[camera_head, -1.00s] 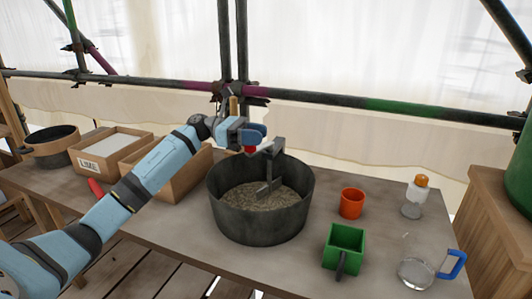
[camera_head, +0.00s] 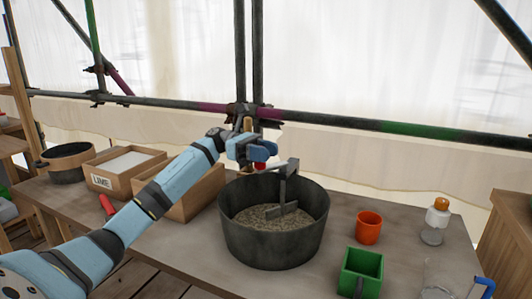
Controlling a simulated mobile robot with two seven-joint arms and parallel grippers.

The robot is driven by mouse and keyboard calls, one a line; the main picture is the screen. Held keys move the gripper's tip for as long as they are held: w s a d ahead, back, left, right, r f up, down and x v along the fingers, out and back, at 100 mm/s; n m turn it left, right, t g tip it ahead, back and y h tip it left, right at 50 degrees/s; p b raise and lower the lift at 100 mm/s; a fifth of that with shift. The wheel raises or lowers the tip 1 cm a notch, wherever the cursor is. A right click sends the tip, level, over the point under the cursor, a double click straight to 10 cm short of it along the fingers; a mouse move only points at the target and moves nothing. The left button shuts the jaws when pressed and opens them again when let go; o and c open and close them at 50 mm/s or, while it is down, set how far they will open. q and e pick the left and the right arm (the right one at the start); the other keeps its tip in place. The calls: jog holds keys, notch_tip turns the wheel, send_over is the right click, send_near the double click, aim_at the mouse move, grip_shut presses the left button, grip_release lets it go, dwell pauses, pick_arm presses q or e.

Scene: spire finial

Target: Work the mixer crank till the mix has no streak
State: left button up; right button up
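The mixing tub (camera_head: 272,240) is a dark round pan on the table, holding a grainy grey-brown mix (camera_head: 262,216). Pale and darker grains show, but I cannot tell whether a streak remains. The grey metal crank (camera_head: 288,188) stands in the tub with its paddle down in the mix. My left gripper (camera_head: 258,152) is at the outer end of the crank, above the tub's back left rim. It seems shut around the crank handle (camera_head: 248,125), whose tan top shows above it; the fingers hide the rest. My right gripper is not in view.
Wooden boxes, one labelled LIME (camera_head: 103,182), and a dark pot (camera_head: 68,165) stand left. Scaffold poles run behind.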

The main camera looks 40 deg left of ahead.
pick_arm(q)
jog(key=o, duration=0.4)
jog(key=a, duration=0.4)
jog(key=s+a+p, duration=0.1)
jog(key=a, duration=0.4)
jog(key=s+a, duration=0.1)
jog(key=a, duration=0.3)
jog(key=shift+s+a+p, duration=0.15)
jog(key=shift+a+p, duration=0.15)
jog(key=shift+p, duration=0.1)
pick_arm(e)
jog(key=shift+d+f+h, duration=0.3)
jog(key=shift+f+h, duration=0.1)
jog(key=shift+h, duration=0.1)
